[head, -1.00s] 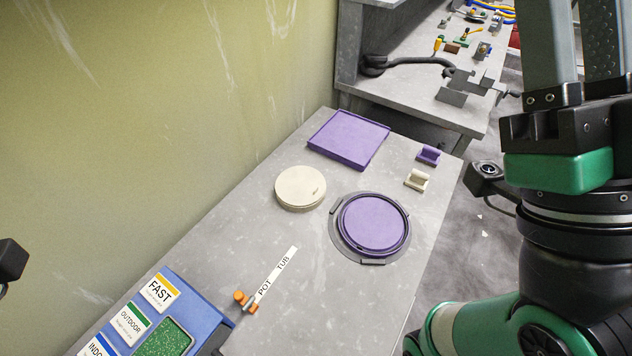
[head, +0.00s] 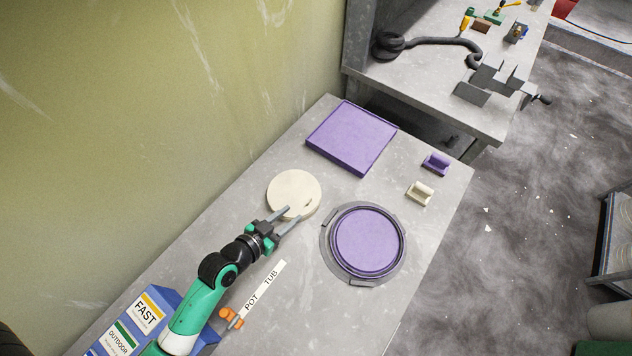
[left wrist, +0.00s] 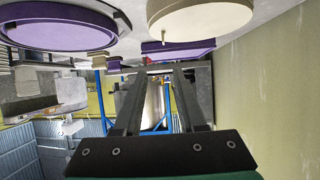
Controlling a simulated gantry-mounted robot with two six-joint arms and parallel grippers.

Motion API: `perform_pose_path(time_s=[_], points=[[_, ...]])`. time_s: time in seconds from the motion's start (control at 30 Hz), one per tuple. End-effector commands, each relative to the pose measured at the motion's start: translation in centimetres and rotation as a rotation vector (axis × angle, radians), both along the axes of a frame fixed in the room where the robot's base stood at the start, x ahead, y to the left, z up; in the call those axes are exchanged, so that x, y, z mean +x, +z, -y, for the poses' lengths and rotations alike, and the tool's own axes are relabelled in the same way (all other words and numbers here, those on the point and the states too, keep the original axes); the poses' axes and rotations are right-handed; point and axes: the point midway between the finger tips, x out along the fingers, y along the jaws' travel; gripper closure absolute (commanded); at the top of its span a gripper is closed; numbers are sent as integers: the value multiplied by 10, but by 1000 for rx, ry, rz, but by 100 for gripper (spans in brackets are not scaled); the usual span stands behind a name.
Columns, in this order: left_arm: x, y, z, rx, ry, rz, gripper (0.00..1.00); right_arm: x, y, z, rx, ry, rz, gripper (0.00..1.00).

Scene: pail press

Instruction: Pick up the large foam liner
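A thick round cream disc (head: 294,190) lies on the bench near the wall, with a small dark slot near its edge. A larger purple disc (head: 367,240) lies inside a dark grey ring (head: 332,262). I cannot tell for certain which one is the large foam liner. My left gripper (head: 292,214) is open and empty, its fingertips at the near edge of the cream disc in the head view. In the left wrist view the fingers (left wrist: 160,75) are apart, with the cream disc (left wrist: 200,18) beyond them at the top. Contact cannot be told. My right gripper is out of view.
A square purple tray (head: 348,140) lies behind the discs. A purple block (head: 436,163) and a cream block (head: 419,193) stand at right. The POT/TUB label (head: 262,287), orange knob (head: 231,318) and blue box (head: 147,312) are in front. The wall bounds the left.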

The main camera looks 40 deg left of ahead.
Motion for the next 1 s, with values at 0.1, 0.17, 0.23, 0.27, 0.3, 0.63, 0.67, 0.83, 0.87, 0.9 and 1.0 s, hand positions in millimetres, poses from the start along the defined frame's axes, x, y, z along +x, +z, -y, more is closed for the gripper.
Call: perform_pose_path(time_s=[0.1, 0.17, 0.23, 0.27, 0.3, 0.63, 0.67, 0.83, 0.87, 0.9, 1.0], points=[[-17, -9, -4, -11, 24, -38, 60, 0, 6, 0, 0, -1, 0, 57], [-17, -8, -6, -11, 29, -35, 60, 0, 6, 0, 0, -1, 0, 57], [-15, -10, -6, -10, 28, -34, 60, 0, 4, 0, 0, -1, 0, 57], [-12, -11, -6, -10, 28, -34, 60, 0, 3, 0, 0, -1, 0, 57], [-7, -14, -7, -9, 27, -32, 60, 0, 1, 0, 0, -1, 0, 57], [39, -39, -12, -9, 27, -32, 60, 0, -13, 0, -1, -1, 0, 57], [40, -39, -12, -9, 27, -32, 60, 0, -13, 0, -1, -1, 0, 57], [46, -43, -12, -10, 26, -33, 60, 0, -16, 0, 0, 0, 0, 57], [50, -45, -12, -9, 26, -32, 60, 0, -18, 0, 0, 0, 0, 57], [56, -50, -13, -8, 25, -32, 60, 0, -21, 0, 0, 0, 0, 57], [72, -59, -14, -8, 27, -31, 60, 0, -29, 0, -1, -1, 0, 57]])
